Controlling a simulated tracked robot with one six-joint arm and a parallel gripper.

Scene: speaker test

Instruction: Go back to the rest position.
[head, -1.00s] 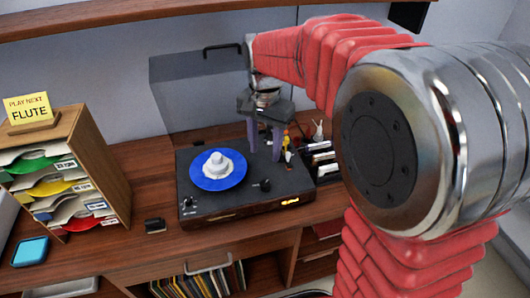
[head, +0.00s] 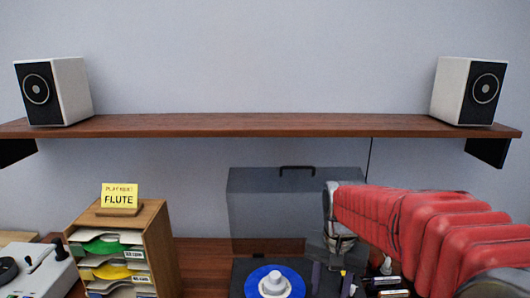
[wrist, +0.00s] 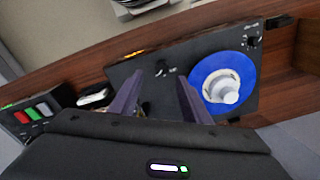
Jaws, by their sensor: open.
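My gripper (head: 326,279) is open over the right part of the black turntable (head: 240,270), with nothing visible between its two purple fingers. In the wrist view the gripper (wrist: 158,92) points its fingers towards the turntable deck (wrist: 185,50). A blue record (head: 298,284) lies on the turntable with a white stepped piece (head: 273,285) at its centre. The record (wrist: 205,72) and white piece (wrist: 229,93) show right of the fingers in the wrist view. The gripper appears apart from them. The fingertips are cut off at the bottom of the head view.
The dark see-through lid (head: 262,205) stands raised behind the turntable. A wooden sorter (head: 160,245) with a FLUTE sign (head: 119,198) stands left. A wall shelf (head: 270,125) holds a left speaker (head: 70,92) and a right speaker (head: 455,88). Small items crowd the turntable's right side.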

